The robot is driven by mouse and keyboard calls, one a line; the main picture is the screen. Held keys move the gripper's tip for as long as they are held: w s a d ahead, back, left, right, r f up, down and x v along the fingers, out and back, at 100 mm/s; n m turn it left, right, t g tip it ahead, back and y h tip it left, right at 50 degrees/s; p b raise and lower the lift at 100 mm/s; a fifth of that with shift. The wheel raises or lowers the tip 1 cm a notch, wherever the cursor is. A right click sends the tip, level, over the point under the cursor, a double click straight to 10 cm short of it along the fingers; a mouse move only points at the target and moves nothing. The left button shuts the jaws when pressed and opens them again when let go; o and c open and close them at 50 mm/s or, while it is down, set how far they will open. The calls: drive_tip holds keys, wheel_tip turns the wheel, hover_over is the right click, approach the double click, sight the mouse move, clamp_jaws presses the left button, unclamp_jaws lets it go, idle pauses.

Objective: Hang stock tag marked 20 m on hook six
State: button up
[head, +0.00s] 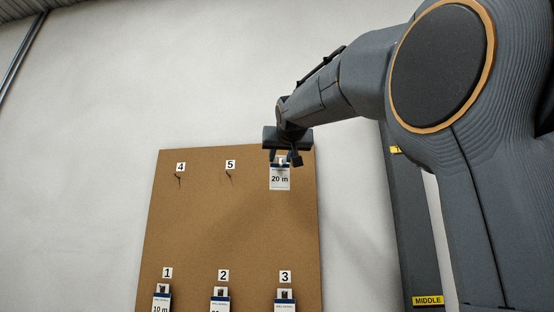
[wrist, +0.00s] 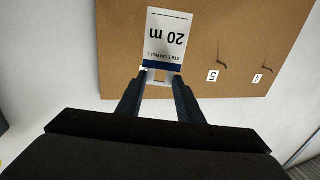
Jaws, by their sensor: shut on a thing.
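The stock tag marked 20 m (head: 280,179) is white with a dark blue band at its top. It hangs upright from my gripper (head: 285,159) at the upper right of the brown board. My gripper is shut on the tag's top end. In the wrist view the tag (wrist: 167,36) appears upside down, its top between my fingertips (wrist: 157,80). Hook six and its number are not visible; my gripper and the tag cover that part of the board. I cannot tell whether the tag touches a hook.
The brown board (head: 228,235) is on a pale wall. Hooks 4 (head: 178,178) and 5 (head: 228,175) are bare, left of the tag. Tags hang below labels 1 (head: 161,300), 2 (head: 220,304) and 3 (head: 285,304). A dark post marked MIDDLE (head: 427,300) stands right.

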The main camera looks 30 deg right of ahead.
drive_tip(key=shift+w+d+f+p, duration=0.1)
drive_tip(key=shift+w+d+p, duration=0.6)
drive_tip(key=shift+w+p, duration=0.25)
drive_tip(key=shift+w+d+f+p, duration=0.1)
drive_tip(key=shift+w+d+p, duration=0.65)
drive_tip(key=shift+w, duration=0.35)
drive_tip(key=shift+w+d+f+p, duration=0.1)
drive_tip(key=shift+w+d+p, duration=0.6)
drive_tip(key=shift+w+p, duration=0.25)
drive_tip(key=shift+w+d+f, duration=0.35)
drive_tip(key=shift+w+d, duration=0.05)
drive_tip(key=shift+w, duration=0.25)
drive_tip(key=o, duration=1.2)
drive_tip(key=shift+o, duration=0.2)
drive_tip(key=b+v, duration=0.4)
drive_tip(key=v, duration=0.3)
drive_tip(key=shift+s+a, duration=0.15)
drive_tip(key=shift+s, duration=0.2)
